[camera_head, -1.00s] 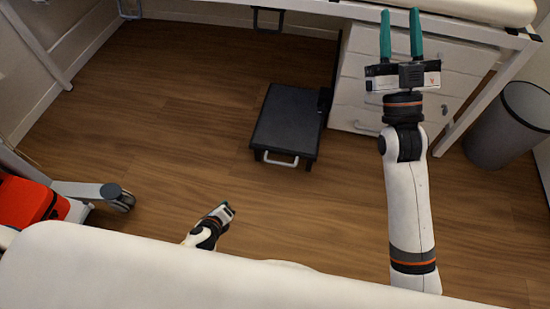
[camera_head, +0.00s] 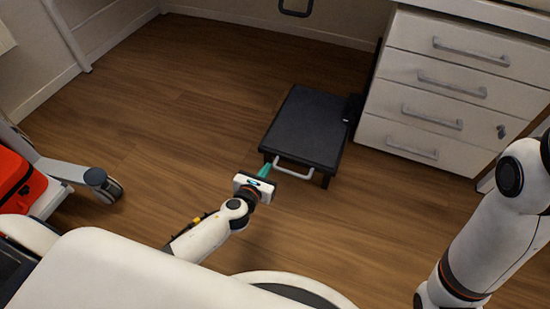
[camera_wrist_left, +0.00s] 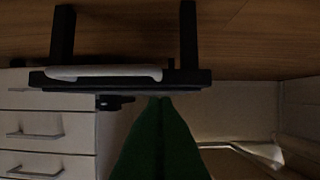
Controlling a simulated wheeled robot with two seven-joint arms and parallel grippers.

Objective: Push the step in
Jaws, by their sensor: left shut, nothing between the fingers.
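The step (camera_head: 306,128) is a low black platform with dark legs and a pale handle (camera_head: 294,171) on its near edge. It stands on the wooden floor beside a white drawer cabinet. My left gripper (camera_head: 266,168) has its green fingers shut and empty, with the tips at the left end of the handle near the step's front edge. In the left wrist view the shut fingers (camera_wrist_left: 161,105) point at the edge of the step (camera_wrist_left: 200,79), with the handle (camera_wrist_left: 105,73) beside them. I cannot tell if they touch. My right gripper is out of view.
The drawer cabinet (camera_head: 450,85) stands close to the right of the step. A wheeled base with a caster (camera_head: 103,184) and a red case (camera_head: 18,182) are at the left. The floor (camera_head: 190,130) left of the step is clear.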

